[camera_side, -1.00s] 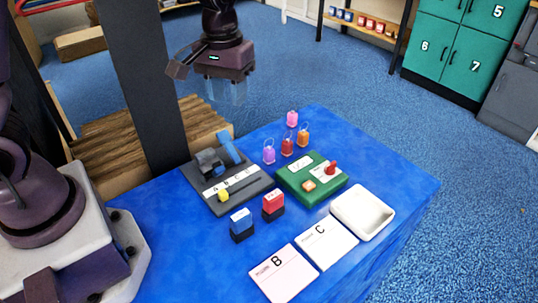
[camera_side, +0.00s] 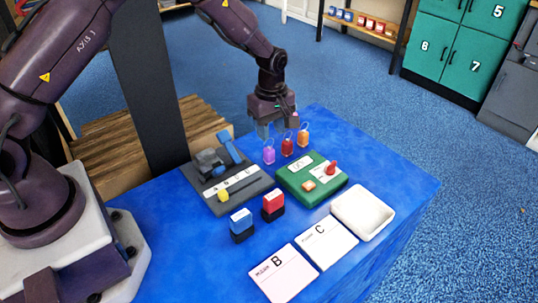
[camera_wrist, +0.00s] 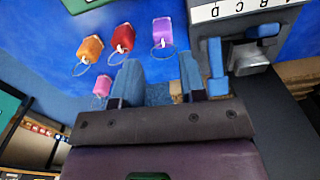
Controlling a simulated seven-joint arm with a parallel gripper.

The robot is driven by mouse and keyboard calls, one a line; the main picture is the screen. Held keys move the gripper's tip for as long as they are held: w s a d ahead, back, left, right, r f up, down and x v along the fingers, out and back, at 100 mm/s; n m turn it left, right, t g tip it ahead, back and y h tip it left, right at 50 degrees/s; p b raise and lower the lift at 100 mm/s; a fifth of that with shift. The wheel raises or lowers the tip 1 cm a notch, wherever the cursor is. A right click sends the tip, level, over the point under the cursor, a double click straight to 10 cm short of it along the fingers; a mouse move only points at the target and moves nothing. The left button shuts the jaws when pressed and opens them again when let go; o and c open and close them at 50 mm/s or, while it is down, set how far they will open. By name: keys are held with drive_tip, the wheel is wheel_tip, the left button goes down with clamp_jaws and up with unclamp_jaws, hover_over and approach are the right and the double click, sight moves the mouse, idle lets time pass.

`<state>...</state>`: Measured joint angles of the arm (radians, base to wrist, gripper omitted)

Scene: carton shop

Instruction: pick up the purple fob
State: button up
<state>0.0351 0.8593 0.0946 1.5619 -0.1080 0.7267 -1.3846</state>
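The purple fob (camera_side: 269,155) stands on the blue table beside the red fob (camera_side: 287,147) and the orange fob (camera_side: 303,138), each with a wire ring on top. In the wrist view the purple fob (camera_wrist: 162,32) lies beyond the fingertips, apart from them. My gripper (camera_side: 274,129) is above the far table edge, just behind the purple and red fobs. Its fingers (camera_wrist: 160,78) are spread with nothing held between them. A pink fob (camera_wrist: 102,86) shows left of the fingers in the wrist view and is mostly hidden by my gripper in the side view.
A grey stamp rack (camera_side: 238,197) with lettered strip is left of the fobs. A green box (camera_side: 290,182) with a red knob is in front. Blue and red stamps (camera_side: 240,222), two cards (camera_side: 325,240) and a white tray (camera_side: 362,213) stand nearer. The right table side is clear.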

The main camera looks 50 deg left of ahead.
sight(269, 148)
drive_tip(key=f, duration=0.8)
drive_tip(key=shift+s+a, duration=0.1)
drive_tip(key=shift+a, duration=0.15)
drive_tip(key=shift+r, duration=0.1)
drive_tip(key=c, duration=0.7)
